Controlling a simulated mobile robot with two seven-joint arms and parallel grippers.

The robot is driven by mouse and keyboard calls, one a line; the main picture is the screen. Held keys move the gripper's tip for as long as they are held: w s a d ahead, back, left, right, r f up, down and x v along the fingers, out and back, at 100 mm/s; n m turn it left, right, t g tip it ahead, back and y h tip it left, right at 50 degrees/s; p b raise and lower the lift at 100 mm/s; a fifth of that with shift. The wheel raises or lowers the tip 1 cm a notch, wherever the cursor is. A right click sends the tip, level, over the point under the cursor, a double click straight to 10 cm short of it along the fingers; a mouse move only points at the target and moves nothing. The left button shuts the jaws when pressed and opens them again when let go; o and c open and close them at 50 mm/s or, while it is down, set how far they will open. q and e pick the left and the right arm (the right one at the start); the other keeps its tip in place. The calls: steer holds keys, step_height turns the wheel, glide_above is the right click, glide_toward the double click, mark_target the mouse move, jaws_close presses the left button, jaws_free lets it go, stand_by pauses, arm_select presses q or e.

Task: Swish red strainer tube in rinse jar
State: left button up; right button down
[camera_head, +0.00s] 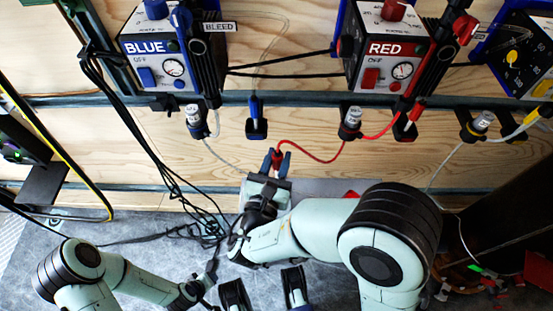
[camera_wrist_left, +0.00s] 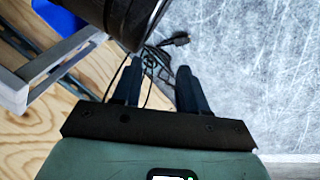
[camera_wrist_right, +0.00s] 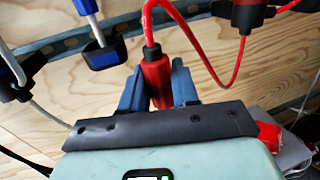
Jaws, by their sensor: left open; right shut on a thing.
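The red strainer tube (camera_wrist_right: 155,78) is between the blue fingers of my right gripper (camera_wrist_right: 158,88), which is shut on it. Its red hose loops up and to the right. In the head view the red tube (camera_head: 277,158) shows between my right fingertips (camera_head: 276,163), in front of the wooden wall below the rail. The tube's lower end is hidden behind the gripper in the right wrist view. My left gripper (camera_wrist_left: 157,88) is open and empty, with floor and black cables beyond its fingers. I cannot make out a rinse jar in any view.
The RED pump box (camera_head: 388,55) and BLUE pump box (camera_head: 165,60) are mounted above the dark rail (camera_head: 300,101). A blue holder (camera_head: 256,128) and several white-capped fittings hang from the rail. Loose black cables (camera_head: 200,228) hang down to the grey floor (camera_head: 130,255).

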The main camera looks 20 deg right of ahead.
steer(key=shift+f+b, duration=1.25)
steer(key=shift+f, duration=0.1)
steer(key=shift+f+b, duration=2.1)
steer(key=shift+f, duration=2)
arm_select(q)
steer(key=s+a+f+g, duration=0.1)
steer(key=s+f+g, duration=0.3)
steer(key=s+f, duration=0.5)
steer(key=shift+s+a+n, duration=0.35)
steer(key=shift+s+n, duration=0.05)
steer(key=shift+s, duration=1.1)
arm_select(e)
steer(key=shift+f, duration=1.35)
